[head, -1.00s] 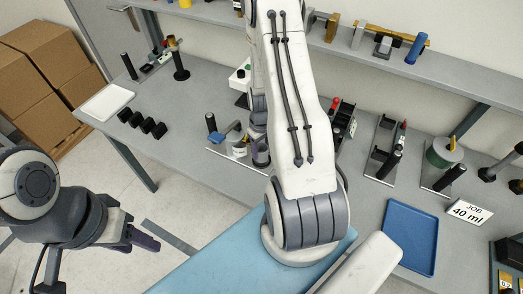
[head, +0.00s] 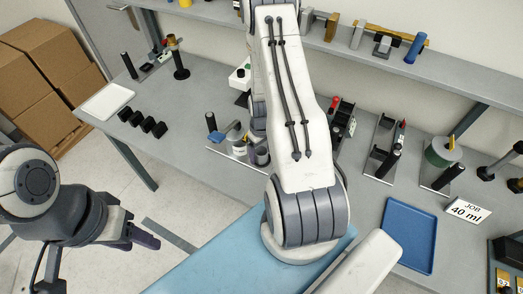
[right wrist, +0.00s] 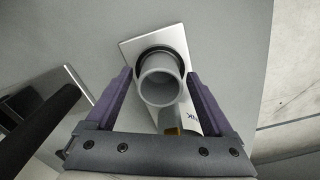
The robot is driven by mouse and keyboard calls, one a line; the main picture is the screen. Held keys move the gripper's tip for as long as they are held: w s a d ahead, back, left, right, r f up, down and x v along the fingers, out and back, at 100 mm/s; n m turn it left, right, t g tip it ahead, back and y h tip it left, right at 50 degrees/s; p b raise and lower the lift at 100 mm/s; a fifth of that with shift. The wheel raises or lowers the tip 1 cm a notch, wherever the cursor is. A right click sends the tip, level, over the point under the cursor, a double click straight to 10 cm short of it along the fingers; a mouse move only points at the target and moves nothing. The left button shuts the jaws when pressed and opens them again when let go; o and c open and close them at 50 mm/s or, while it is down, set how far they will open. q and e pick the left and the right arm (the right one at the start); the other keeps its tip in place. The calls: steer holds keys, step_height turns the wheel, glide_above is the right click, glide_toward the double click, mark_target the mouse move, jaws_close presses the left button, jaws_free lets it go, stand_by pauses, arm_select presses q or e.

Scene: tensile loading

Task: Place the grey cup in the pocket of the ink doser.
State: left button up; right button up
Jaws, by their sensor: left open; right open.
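The grey cup (right wrist: 160,88) stands in the dark ring-shaped pocket (right wrist: 150,54) on the silver base plate of the ink doser (right wrist: 130,44). It looks upright and its open mouth faces my wrist camera. In the head view the cup (head: 262,157) is beside the doser's labelled container (head: 239,150). My right gripper (right wrist: 160,84) is open, with a purple finger on each side of the cup and visible gaps. In the head view its fingers are mostly hidden by my right arm. My left gripper (head: 146,238) is open and empty, away from the table.
A blue tray (head: 409,236) and a "JOB 40 ml" card (head: 467,209) lie to the right. Several stations with black handles stand along the bench. A white tray (head: 106,101) and several black blocks (head: 143,122) are at the left. A shelf runs behind.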

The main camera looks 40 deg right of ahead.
steer(key=shift+r, duration=0.5)
step_height(320, 180, up, 10)
steer(key=b, duration=0.3)
steer(key=w+a+r+n, duration=0.1)
steer(key=a+r, duration=0.2)
steer(key=a, duration=0.2)
steer(key=a+r+n, duration=0.1)
steer(key=a+r, duration=0.3)
steer(key=a, duration=0.2)
steer(key=s+a+r+n, duration=0.1)
steer(key=s+a+r, duration=0.1)
steer(key=a, duration=0.3)
steer(key=s+a+r+n, duration=0.1)
steer(key=s+a+r, duration=0.1)
steer(key=a, duration=0.3)
steer(key=s+a+r+n+y, duration=0.1)
steer(key=s+a+r+n, duration=0.2)
steer(key=s+a, duration=0.7)
steer(key=s+r, duration=0.1)
steer(key=s, duration=0.2)
steer(key=shift+s+r, duration=0.15)
steer(key=shift+r, duration=0.1)
